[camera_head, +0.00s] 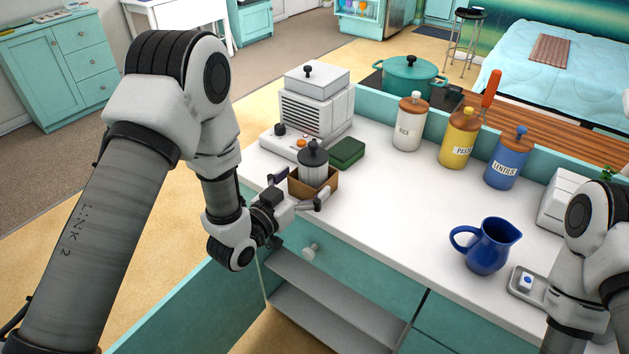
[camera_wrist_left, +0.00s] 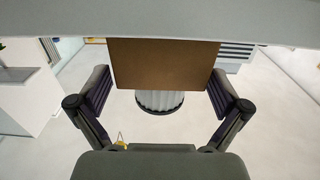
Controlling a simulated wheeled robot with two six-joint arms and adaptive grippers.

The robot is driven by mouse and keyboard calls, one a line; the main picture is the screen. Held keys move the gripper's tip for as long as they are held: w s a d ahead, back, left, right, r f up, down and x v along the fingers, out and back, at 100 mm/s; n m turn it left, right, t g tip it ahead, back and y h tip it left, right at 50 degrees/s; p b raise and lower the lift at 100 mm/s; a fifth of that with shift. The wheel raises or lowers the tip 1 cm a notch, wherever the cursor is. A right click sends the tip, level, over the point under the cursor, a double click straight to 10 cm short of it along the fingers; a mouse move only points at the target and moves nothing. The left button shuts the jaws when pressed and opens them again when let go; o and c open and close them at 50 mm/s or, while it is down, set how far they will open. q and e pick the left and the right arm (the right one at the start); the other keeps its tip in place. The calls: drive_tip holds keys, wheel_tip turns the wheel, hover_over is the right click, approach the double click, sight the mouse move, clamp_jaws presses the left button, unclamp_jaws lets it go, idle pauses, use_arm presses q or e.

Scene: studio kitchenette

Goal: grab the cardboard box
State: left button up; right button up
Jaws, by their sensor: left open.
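The brown cardboard box (camera_head: 325,187) stands on the white counter near its front left edge, before the grey appliance. A ribbed grey canister (camera_head: 313,168) with a dark lid rises from it, seemingly standing inside. My left gripper (camera_head: 302,190) is open at the front of the box, one finger to each side. In the left wrist view, the box's flat brown face (camera_wrist_left: 163,63) fills the space between the spread fingers (camera_wrist_left: 161,88), with gaps at both sides. The canister (camera_wrist_left: 160,101) shows beyond its edge. My right arm enters at right; its gripper is out of view.
A grey appliance (camera_head: 316,103) and a green block (camera_head: 346,152) stand close behind the box. White, yellow and blue jars (camera_head: 507,162) line the back. A blue jug (camera_head: 486,246) stands at right. The counter's middle is clear.

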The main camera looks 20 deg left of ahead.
use_arm(q)
drive_tip(key=shift+w, duration=0.3)
drive_tip(key=c, duration=1)
drive_tip(key=shift+o, duration=0.2)
